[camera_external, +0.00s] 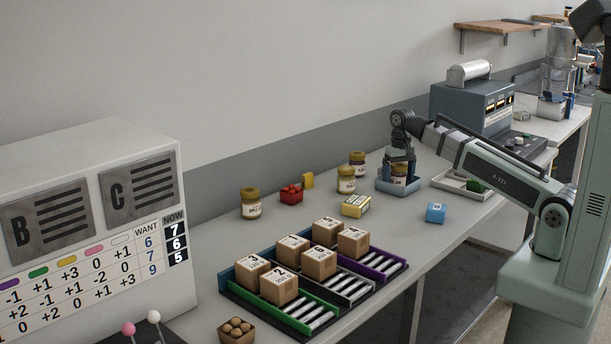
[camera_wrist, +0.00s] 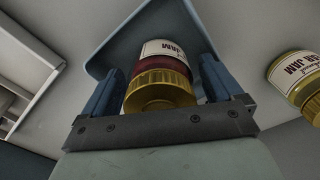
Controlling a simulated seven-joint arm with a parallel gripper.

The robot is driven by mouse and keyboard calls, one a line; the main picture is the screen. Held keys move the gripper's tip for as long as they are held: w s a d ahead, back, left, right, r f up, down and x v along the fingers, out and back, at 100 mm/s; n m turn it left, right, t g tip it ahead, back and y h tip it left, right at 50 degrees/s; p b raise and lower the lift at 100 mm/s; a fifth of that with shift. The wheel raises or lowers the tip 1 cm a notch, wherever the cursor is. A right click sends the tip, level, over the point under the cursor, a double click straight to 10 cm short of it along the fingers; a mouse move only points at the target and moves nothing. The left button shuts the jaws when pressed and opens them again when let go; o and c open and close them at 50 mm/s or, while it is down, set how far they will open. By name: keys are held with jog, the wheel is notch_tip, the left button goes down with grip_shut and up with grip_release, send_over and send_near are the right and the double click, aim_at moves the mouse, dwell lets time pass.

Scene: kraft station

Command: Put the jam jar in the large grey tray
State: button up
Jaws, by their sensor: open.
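A jam jar (camera_wrist: 163,80) with a gold lid, red contents and a white label stands in a small blue-grey tray (camera_wrist: 107,55). My gripper (camera_wrist: 160,82) is open, with one finger on each side of the jar; I cannot tell whether they touch it. In the external view, my gripper (camera_external: 398,166) points down over the blue-grey tray (camera_external: 383,186), and the jar (camera_external: 399,180) shows partly below the fingers. A larger pale grey tray (camera_external: 447,184) lies to the right with a green item in it; its edge shows at left in the wrist view (camera_wrist: 40,75).
More gold-lidded jars (camera_external: 346,182) stand left of the blue-grey tray; one shows in the wrist view (camera_wrist: 296,78). A yellow box (camera_external: 355,206), a blue box (camera_external: 436,213) and a red container (camera_external: 291,195) are nearby. Racks with cardboard boxes (camera_external: 320,262) fill the front.

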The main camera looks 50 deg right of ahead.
jog(key=shift+r, duration=0.1)
notch_tip(320, 180, up, 12)
jog(key=shift+r, duration=0.1)
dwell(0.6)
